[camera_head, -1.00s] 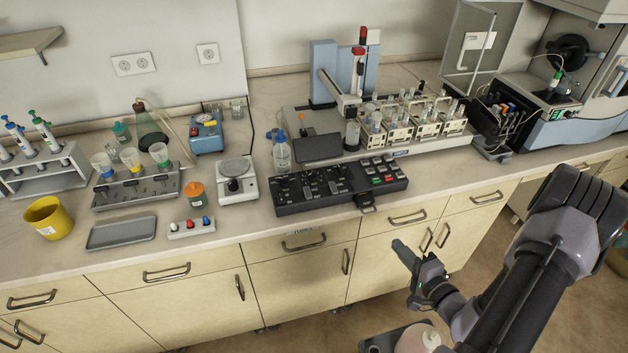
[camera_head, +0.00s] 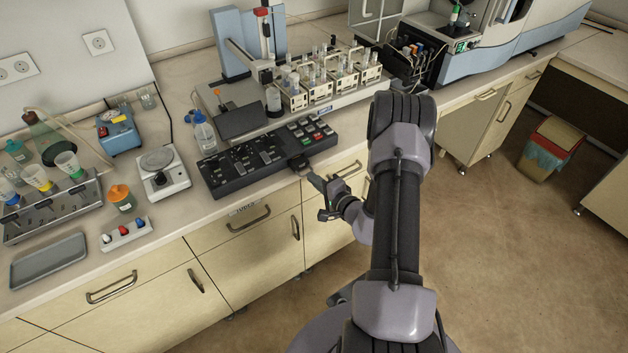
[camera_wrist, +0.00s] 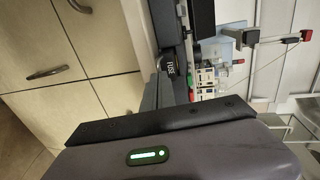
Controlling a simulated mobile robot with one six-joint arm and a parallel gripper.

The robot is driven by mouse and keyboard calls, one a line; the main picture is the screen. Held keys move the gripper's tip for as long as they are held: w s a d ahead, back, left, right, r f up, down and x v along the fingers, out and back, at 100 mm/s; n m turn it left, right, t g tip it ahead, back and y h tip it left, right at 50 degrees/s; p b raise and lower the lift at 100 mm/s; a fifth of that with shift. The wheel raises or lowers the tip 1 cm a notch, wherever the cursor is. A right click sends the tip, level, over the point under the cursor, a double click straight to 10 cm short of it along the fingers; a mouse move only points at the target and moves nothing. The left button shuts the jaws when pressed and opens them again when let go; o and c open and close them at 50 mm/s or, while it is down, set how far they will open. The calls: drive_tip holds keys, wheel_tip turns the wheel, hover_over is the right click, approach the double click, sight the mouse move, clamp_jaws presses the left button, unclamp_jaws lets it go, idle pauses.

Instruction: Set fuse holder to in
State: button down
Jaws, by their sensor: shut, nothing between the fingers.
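The fuse holder (camera_head: 299,163) is a small dark block sticking out from the front face of the black control panel (camera_head: 235,177), over the bench edge. In the wrist view the fuse holder (camera_wrist: 168,66) shows sideways, with pale lettering on it. My gripper (camera_head: 313,178) is shut and empty, its tips just in front of and slightly below the fuse holder in the head view. In the wrist view my gripper's body fills the bottom, and its fingers point up toward the holder. I cannot tell whether the tips touch it.
A sampler with racks of vials (camera_head: 320,85) stands behind the panel. A bottle (camera_head: 203,133) and a hotplate (camera_head: 162,172) stand left of it. Drawers and doors with handles (camera_head: 248,219) lie below the bench edge. The floor in front is clear.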

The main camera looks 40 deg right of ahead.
sight(303, 166)
drive_tip(key=shift+w, duration=0.1)
drive_tip(key=x, duration=0.2)
drive_tip(key=b+x, duration=0.1)
drive_tip(key=shift+w+d+r, duration=0.1)
drive_tip(key=shift+w+r, duration=0.3)
drive_tip(key=shift+r, duration=0.15)
drive_tip(key=shift+d, duration=0.1)
